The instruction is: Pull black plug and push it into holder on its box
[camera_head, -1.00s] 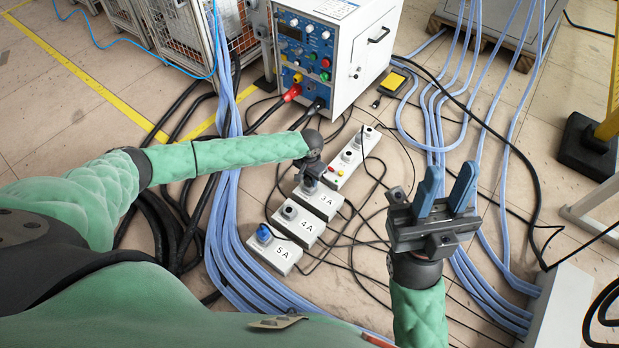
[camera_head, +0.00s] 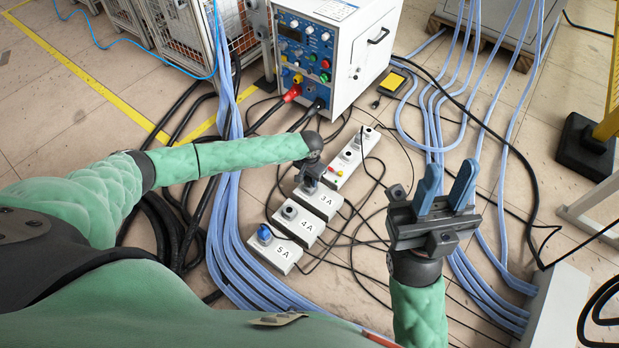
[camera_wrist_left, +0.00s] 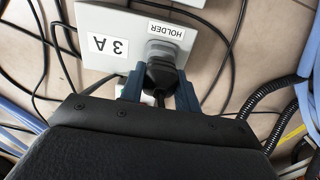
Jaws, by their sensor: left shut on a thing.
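My left gripper (camera_head: 308,184) is over the grey box labelled 3 A (camera_head: 322,204). In the left wrist view its blue fingers are shut on the black plug (camera_wrist_left: 160,72), with a dark cable running back between them. The plug's front end meets the grey round holder (camera_wrist_left: 163,48) beside the HOLDER label on the 3 A box (camera_wrist_left: 110,22). I cannot tell how deep it sits. In the head view the plug is hidden by my gripper. My right gripper (camera_head: 448,172) is open and empty, to the right of the boxes.
Boxes 4 A (camera_head: 297,224) and 5 A (camera_head: 272,250) stand nearer, the latter with a blue plug. A white socket strip (camera_head: 350,162) lies just behind 3 A. Loose black and blue cables cover much of the floor.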

